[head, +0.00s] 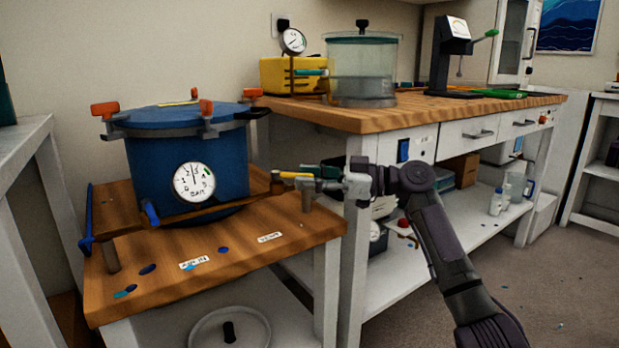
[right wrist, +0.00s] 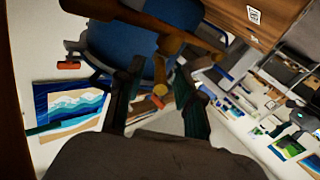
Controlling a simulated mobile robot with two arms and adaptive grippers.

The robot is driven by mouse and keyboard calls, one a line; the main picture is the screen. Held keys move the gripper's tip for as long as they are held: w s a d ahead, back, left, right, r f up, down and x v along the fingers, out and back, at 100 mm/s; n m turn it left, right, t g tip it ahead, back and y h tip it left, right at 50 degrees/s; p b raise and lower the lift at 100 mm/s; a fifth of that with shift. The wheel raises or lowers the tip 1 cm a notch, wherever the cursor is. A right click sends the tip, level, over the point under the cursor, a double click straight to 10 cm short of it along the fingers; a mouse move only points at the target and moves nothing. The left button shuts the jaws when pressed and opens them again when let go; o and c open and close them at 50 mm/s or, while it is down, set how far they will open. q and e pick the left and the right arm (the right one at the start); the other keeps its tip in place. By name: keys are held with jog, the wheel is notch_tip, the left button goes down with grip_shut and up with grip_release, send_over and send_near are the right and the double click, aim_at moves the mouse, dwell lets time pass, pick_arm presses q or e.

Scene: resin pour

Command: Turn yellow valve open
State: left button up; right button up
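The yellow valve handle (head: 290,175) sticks out from the right side of the blue pressure pot (head: 222,160) on a wooden-topped stand. My right gripper (head: 314,178) is at the handle's right end, reaching in from the right. In the right wrist view its two dark fingers (right wrist: 157,92) are apart, with the small round yellow end of the handle (right wrist: 159,90) between them. Gaps seem to show on both sides; contact cannot be made out clearly. My left gripper is not in view.
A blue handle (head: 151,213) is on the pot's front left, below the white gauge (head: 194,182). Orange clamps (head: 105,109) ring the lid. A wooden bench (head: 350,117) stands close behind my right gripper, holding a clear chamber (head: 362,65). Floor at right is open.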

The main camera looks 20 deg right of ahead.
jog(key=v, duration=1.2)
